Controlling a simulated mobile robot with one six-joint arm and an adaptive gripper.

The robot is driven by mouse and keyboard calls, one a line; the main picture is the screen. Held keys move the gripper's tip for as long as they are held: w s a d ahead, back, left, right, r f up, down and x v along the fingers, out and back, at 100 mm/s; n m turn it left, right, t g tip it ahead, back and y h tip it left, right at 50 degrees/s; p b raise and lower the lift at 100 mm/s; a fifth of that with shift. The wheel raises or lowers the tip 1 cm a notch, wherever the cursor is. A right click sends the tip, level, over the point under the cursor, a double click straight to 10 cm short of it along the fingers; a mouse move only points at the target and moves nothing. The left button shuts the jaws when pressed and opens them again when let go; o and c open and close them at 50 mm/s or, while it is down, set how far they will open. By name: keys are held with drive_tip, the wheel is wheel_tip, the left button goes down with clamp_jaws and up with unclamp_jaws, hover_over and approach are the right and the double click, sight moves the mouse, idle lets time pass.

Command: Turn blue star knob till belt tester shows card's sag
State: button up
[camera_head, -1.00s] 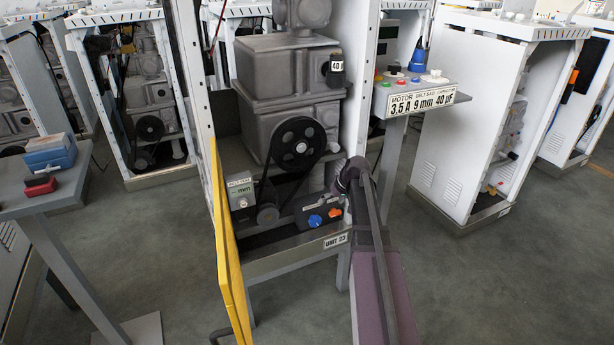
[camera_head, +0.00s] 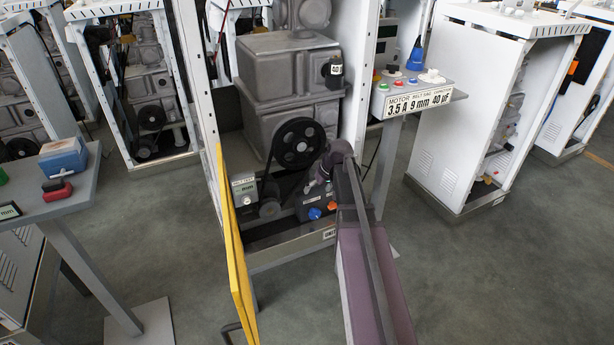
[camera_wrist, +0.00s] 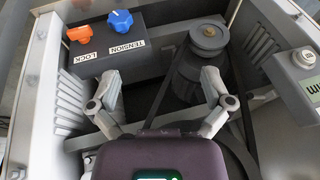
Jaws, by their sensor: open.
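The blue star knob (camera_head: 314,213) sits on a dark box low in the open cabinet. In the wrist view the blue knob (camera_wrist: 121,20) is at the top, above a TENSION label. My gripper (camera_wrist: 160,88) is open and empty, its fingertips apart from the knob and below it in the picture. The belt tester (camera_head: 244,190) stands left of the pulleys; its screen shows mm, but I cannot read a number. Part of the tester (camera_wrist: 300,75) shows at the wrist view's right edge. The card (camera_head: 420,100) reads 9 mm under belt sag.
An orange LOCK knob (camera_wrist: 79,34) is beside the blue one. A small motor pulley (camera_wrist: 208,38) with a belt is close to the right finger. A large pulley (camera_head: 298,144) is above. The yellow door (camera_head: 233,250) stands open at the left, and cabinet walls flank the space.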

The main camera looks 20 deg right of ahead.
drive_tip(key=s+a+r+g+p, duration=0.1)
drive_tip(key=s+a+r+p, duration=0.2)
drive_tip(key=a+r+p, duration=0.2)
wheel_tip(320, 180, up, 2)
drive_tip(key=shift+r+p, duration=0.1)
drive_tip(key=shift+p, duration=0.95)
drive_tip(key=shift+a, duration=0.15)
drive_tip(key=s+a+g+h, duration=0.2)
drive_tip(key=s+a+h, duration=0.1)
drive_tip(key=s+a, duration=1.15)
wheel_tip(320, 180, up, 12)
drive_tip(key=p, duration=1.3)
drive_tip(key=shift+d, duration=0.2)
drive_tip(key=shift+w+r, duration=0.1)
idle(0.3)
clamp_jaws()
